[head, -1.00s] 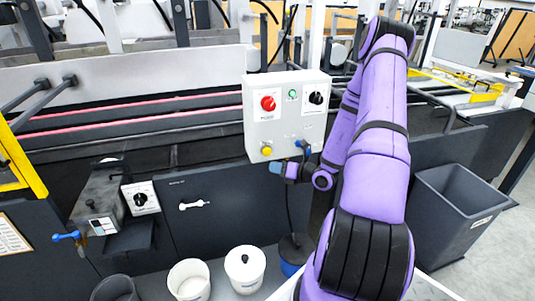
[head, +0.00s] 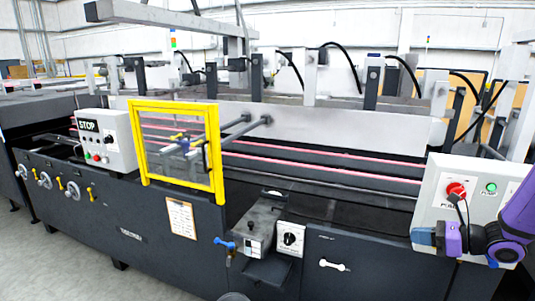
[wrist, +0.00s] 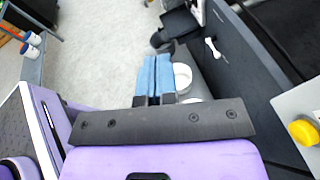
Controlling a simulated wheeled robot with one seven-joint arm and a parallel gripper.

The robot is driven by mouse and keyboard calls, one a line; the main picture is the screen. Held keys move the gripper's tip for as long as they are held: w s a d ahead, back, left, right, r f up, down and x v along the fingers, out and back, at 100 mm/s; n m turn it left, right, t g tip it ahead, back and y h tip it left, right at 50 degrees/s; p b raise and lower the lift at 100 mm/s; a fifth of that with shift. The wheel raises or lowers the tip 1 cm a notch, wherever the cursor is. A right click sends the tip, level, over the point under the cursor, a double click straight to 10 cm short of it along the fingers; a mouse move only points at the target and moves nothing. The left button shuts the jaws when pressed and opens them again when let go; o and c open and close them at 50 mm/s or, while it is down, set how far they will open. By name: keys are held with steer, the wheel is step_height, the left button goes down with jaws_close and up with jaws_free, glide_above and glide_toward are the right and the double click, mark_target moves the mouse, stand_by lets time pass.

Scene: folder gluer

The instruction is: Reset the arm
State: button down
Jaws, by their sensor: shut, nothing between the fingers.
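My gripper (head: 425,237) is at the right of the head view, with blue fingertips pointing left. It overlaps the lower part of the grey control box (head: 425,192); I cannot tell the gap in depth. The box carries a red knob (head: 456,190) and a green button (head: 491,188); its right side is partly cut off and covered by my purple arm. In the wrist view the two blue fingers (wrist: 155,80) lie together, shut and empty. A yellow button (wrist: 304,132) on the box shows at the right edge there.
A yellow-framed guard (head: 221,150) stands at the machine's front. White buckets (wrist: 182,77) stand below my fingers in the wrist view. Grey floor (wrist: 105,45) is open left of them.

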steer(key=s+a+r+n+g+h, duration=0.4)
steer(key=s+a+r+n+g, duration=0.45)
steer(key=a+r+n, duration=0.45)
steer(key=s+r+n+t+h, duration=0.4)
steer(key=s+r+n+h, duration=0.3)
steer(key=s+r+n, duration=0.4)
steer(key=s+n, duration=0.3)
steer(key=shift+s+d+t+h, duration=0.2)
steer(key=shift+s+t+h, duration=0.1)
steer(key=shift+s+t, duration=0.05)
stand_by(1.5)
